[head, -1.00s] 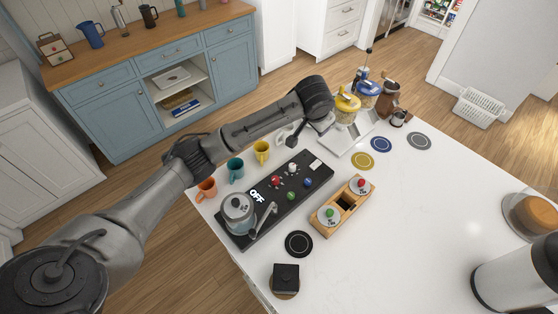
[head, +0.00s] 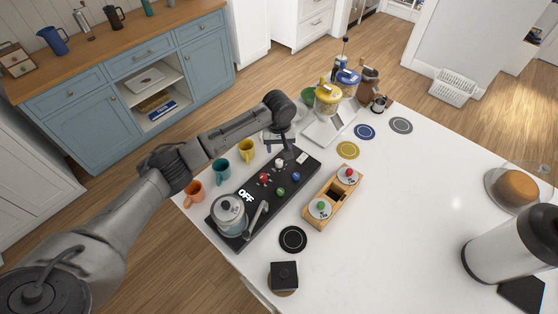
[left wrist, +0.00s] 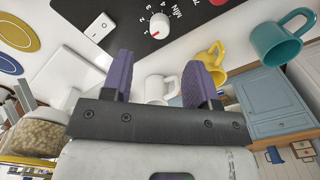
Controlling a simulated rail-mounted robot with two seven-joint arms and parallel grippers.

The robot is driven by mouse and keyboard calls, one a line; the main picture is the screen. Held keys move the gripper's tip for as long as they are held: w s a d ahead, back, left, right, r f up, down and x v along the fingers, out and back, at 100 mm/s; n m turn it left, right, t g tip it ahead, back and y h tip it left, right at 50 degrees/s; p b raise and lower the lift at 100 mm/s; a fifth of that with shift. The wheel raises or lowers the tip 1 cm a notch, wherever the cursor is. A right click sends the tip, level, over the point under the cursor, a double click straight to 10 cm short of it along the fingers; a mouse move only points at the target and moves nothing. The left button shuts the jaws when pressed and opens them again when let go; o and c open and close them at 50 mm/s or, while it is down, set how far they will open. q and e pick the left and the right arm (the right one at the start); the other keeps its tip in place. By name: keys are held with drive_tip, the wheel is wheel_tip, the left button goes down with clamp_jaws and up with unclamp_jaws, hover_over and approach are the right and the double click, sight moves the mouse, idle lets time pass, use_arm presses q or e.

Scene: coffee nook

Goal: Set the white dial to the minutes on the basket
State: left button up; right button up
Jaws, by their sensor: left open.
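The white dial (head: 279,163) stands on the black panel (head: 236,238), near its far end. In the left wrist view the dial (left wrist: 160,24) has a red mark pointing down-left, close to the low end of its printed numbers. My left gripper (head: 276,143) is open and empty just beyond the dial. Its purple fingers (left wrist: 160,78) are apart, with a white mug (left wrist: 160,89) showing between them in the background. A wooden box (head: 335,197) holds two round white lids, one with a green knob (head: 320,206) and one with a red knob (head: 348,173); their writing is too small to read.
A kettle (head: 229,214) sits on the panel's near end, beside red (head: 264,178), green (head: 281,191) and blue (head: 295,177) knobs. Orange (head: 193,194), teal (head: 221,172) and yellow (head: 246,150) mugs line the left edge. A white laundry basket (head: 453,88) stands on the floor. The counter's right middle is clear.

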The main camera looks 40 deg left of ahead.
sight(279, 161)
use_arm(q)
wheel_tip(279, 161, down, 8)
drive_tip(key=shift+f, duration=0.15)
idle(0.3)
drive_tip(key=c, duration=0.9)
